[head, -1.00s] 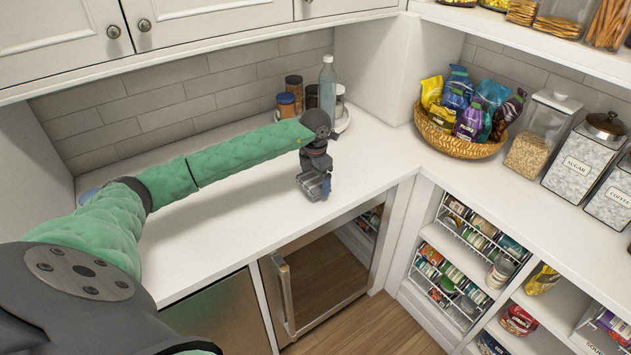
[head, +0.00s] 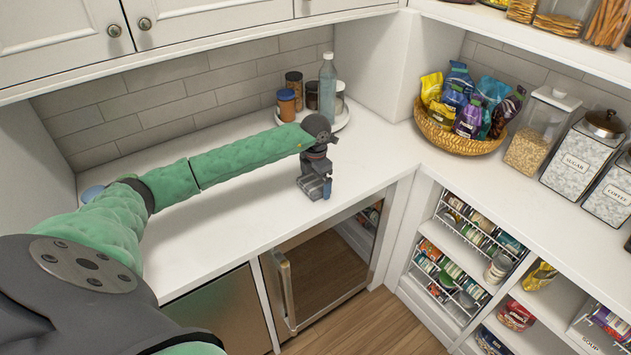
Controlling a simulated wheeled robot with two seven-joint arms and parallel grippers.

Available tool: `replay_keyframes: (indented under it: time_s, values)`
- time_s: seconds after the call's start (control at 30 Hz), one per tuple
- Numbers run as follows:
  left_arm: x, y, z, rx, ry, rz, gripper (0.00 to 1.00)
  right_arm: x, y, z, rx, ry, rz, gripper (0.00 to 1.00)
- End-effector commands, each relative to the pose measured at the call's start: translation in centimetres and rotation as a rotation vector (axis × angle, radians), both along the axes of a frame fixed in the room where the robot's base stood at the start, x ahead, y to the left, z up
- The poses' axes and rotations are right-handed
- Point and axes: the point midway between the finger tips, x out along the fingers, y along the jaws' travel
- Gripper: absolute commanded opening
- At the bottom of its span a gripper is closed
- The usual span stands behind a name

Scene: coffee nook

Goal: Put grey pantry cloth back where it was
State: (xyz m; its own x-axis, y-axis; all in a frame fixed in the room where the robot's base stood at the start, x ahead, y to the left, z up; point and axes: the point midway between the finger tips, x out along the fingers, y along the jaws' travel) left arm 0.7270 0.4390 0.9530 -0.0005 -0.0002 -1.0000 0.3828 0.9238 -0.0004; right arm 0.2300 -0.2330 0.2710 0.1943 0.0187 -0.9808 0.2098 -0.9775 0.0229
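My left gripper (head: 316,188) points down at the white counter (head: 240,200), close to its front edge and above the glass-fronted cooler. Its fingertips are small and dark in this view, so I cannot tell whether they are open or shut. I cannot make out a grey pantry cloth anywhere; if one is at the fingers, it blends with the dark grey gripper. My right gripper is not in view.
A round tray (head: 341,125) with jars and a bottle (head: 327,88) stands behind the gripper. A basket of snack bags (head: 455,142) and canisters (head: 583,165) stand at the right. A blue item (head: 91,194) sits partly behind my arm. The counter's middle is clear.

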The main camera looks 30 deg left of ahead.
Motion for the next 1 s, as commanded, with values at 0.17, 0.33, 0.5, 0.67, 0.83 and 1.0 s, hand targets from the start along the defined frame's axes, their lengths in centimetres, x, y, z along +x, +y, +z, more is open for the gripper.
replay_keyframes:
  time_s: [0.17,0.33,0.5,0.67,0.83,1.0]
  values:
    - [0.0,0.0,0.2,0.0,0.0,0.0,1.0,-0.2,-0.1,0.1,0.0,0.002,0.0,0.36]
    - [0.1,0.0,0.7,0.0,-0.002,0.0,1.0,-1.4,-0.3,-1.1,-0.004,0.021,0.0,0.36]
    - [0.1,0.0,2.6,0.001,-0.004,-0.001,1.0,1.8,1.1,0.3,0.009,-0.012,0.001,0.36]
    - [0.1,0.0,4.5,0.001,-0.004,-0.001,1.0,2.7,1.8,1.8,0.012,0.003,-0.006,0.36]
    - [0.1,0.0,6.7,0.001,-0.003,0.0,1.0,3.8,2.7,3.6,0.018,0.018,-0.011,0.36]
    - [0.1,0.0,9.0,0.001,-0.003,0.0,1.0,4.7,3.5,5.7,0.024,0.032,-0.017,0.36]
